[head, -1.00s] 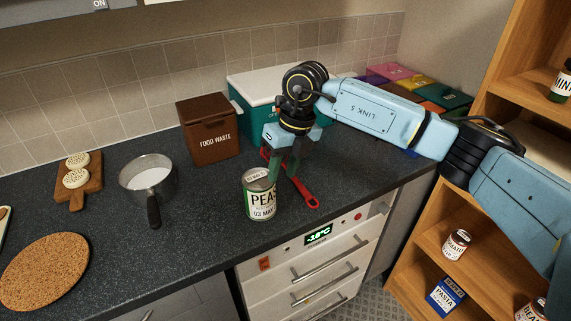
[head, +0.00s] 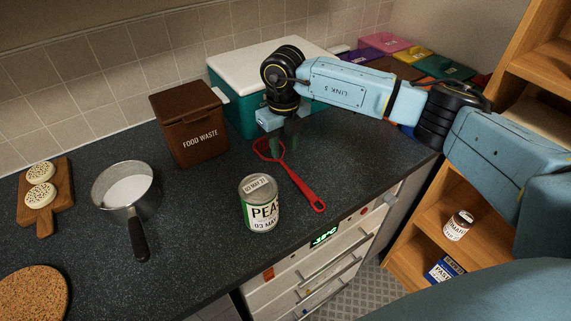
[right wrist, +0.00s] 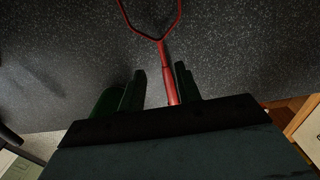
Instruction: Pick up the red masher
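The red masher (head: 301,183) lies on the dark worktop, its looped head toward the teal box and its handle toward the front edge. My right gripper (head: 284,156) points down over it near the looped head and hides part of it. In the right wrist view the masher's red shaft (right wrist: 167,72) runs between the two dark green fingers of the right gripper (right wrist: 159,70). The fingers are apart, with gaps on both sides of the shaft. Whether they touch the worktop I cannot tell. My left gripper is not in view.
A peas can (head: 260,204) stands just left of the masher's handle. Behind are a brown food waste bin (head: 190,128) and a teal box with a white lid (head: 236,107). A saucepan (head: 126,190) stands to the left. Worktop right of the masher is clear.

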